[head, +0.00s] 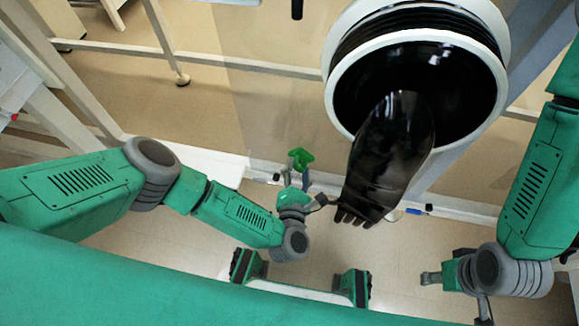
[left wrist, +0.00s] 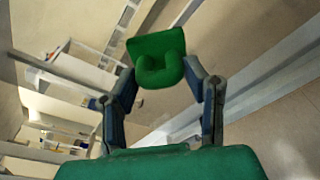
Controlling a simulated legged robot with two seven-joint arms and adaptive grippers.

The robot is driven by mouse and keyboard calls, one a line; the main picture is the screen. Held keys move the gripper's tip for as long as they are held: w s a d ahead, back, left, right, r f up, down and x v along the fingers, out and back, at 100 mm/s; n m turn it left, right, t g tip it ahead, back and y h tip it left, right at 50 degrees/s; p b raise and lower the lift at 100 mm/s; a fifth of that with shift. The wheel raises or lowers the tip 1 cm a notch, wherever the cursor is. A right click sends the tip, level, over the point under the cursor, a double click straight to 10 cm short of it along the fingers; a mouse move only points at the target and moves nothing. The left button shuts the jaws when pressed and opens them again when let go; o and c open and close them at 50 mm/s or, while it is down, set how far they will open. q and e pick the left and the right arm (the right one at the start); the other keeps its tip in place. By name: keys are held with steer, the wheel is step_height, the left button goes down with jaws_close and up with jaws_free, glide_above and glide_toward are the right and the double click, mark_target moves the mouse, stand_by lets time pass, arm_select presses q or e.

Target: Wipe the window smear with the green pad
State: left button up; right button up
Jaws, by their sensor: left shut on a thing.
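The green pad (head: 301,158) is held between the two fingers of my left gripper (head: 297,172), left of the black glove in the head view. In the left wrist view the pad (left wrist: 158,58) sits between the fingertips of my left gripper (left wrist: 160,72), with a rounded grip part facing the camera. The fingers are closed on its sides. I cannot make out a smear on the clear window pane (head: 270,110) in either view. My right gripper (head: 455,298) is at the lower right of the head view, fingers spread, nothing seen between them; it is partly cut off by the frame.
A round glove port (head: 345,110) with a white rim is at the upper right, and a black glove (head: 385,165) hangs out of it, close to my left gripper's right side. Pale frame bars (head: 120,48) cross at the upper left. Small items (head: 413,211) lie along a ledge behind the glove.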

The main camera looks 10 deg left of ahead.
mark_target(303, 154)
arm_select(q)
steer(key=shift+d, duration=0.5)
steer(key=shift+r+p, duration=0.65)
steer(key=shift+r, duration=0.2)
steer(key=shift+w+a+p, duration=0.1)
steer(key=shift+a+p, duration=0.55)
steer(key=shift+a, duration=3.35)
steer(key=shift+w+r+p, duration=0.15)
steer(key=shift+r+p, duration=0.35)
steer(key=shift+r, duration=0.2)
steer(key=shift+s+d+b, duration=0.2)
steer(key=shift+d+b, duration=0.6)
steer(key=shift+d, duration=1.2)
steer(key=shift+s+d+b, duration=0.15)
steer(key=shift+d+b, duration=0.65)
steer(key=shift+d, duration=1.2)
steer(key=shift+s, duration=0.1)
